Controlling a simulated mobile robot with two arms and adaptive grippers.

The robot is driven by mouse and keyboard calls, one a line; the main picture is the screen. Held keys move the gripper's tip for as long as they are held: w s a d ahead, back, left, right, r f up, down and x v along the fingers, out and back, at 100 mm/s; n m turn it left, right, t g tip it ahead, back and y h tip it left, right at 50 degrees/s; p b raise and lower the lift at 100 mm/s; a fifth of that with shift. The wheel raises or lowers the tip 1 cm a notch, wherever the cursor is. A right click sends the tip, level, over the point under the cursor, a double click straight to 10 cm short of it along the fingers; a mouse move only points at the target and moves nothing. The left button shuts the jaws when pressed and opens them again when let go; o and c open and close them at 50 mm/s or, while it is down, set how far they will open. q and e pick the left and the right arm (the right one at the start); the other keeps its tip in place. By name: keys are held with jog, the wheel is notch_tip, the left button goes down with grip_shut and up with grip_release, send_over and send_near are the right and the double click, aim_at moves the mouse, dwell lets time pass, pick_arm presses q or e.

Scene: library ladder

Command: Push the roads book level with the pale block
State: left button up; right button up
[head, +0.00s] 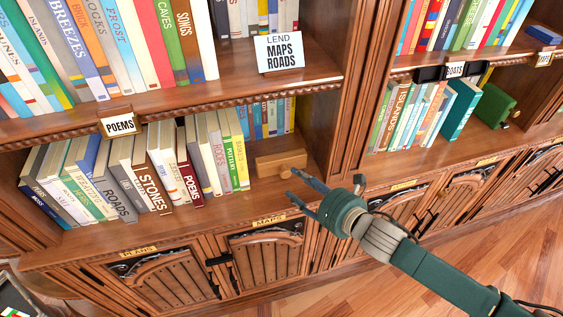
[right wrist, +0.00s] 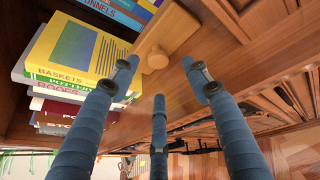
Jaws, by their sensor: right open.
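A grey book whose spine reads ROADS (head: 117,203) stands among the books on the lower left shelf, left of STONES (head: 152,188). My left gripper is out of view.
POEMS (head: 189,184) and the yellow BASKETS book (head: 241,158) stand between STONES and the block. A LEND MAPS ROADS sign (head: 279,52) stands on the shelf above. A thick upright (head: 345,110) separates the bays. The shelf's front strip is clear.

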aim_at(287, 175)
jog(key=shift+w+a+f, duration=0.1)
jog(key=shift+w+a, duration=0.25)
jog(key=shift+w, duration=0.15)
jog(key=p+x, duration=0.1)
jog(key=x, duration=0.2)
jog(key=shift+w+a, duration=0.15)
jog(key=shift+w+a+f+p, duration=0.25)
jog(key=shift+w+a+p, duration=0.05)
jog(key=shift+w, duration=0.05)
jog(key=shift+s, duration=0.1)
grip_shut()
